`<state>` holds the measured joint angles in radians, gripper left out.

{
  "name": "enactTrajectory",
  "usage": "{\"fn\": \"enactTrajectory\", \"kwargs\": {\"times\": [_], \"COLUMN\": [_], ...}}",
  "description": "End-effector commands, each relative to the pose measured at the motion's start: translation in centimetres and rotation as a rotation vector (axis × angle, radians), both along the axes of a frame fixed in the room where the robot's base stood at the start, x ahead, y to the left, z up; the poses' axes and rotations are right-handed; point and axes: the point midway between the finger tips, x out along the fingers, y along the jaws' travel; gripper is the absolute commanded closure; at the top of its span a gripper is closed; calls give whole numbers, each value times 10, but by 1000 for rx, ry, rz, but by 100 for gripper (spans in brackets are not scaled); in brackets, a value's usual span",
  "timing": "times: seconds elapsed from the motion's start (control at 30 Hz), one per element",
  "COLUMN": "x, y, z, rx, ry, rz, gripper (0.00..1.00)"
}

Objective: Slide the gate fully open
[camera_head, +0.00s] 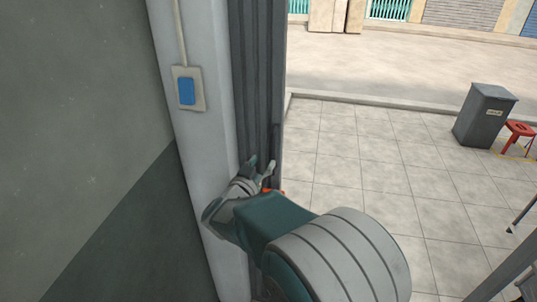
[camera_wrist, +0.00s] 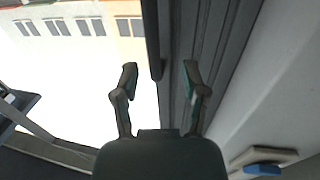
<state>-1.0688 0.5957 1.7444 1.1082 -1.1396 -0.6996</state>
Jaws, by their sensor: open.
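The gate (camera_head: 258,70) is a dark grey ribbed panel standing upright against the pale post at the left of the opening. It also shows in the wrist view (camera_wrist: 208,50), running down the right of centre. A dark upright bar, seemingly its handle (camera_wrist: 156,45), lies along the gate's edge. My gripper (camera_head: 261,163) is in front of the gate's edge in the head view. In the wrist view my gripper (camera_wrist: 160,68) has its fingers spread, with the bar's lower end between them. I cannot tell whether either finger touches it. Nothing is held.
The pale post (camera_head: 190,130) carries a blue switch (camera_head: 187,90), close to my gripper's left. The tiled floor (camera_head: 350,150) right of the gate is clear. A grey bin (camera_head: 484,115) and red stool (camera_head: 518,131) stand farther right.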

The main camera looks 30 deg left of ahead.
Motion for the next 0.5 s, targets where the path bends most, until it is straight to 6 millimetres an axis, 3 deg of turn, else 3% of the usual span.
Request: {"fn": "enactTrajectory", "kwargs": {"times": [0.1,0.23,0.5], "x": [-26,-47,-60], "y": [-3,-6,-8], "z": [1,1,0], "rx": [1,2,1], "ry": [0,1,0], "rz": [3,2,0], "gripper": [43,43,43]}}
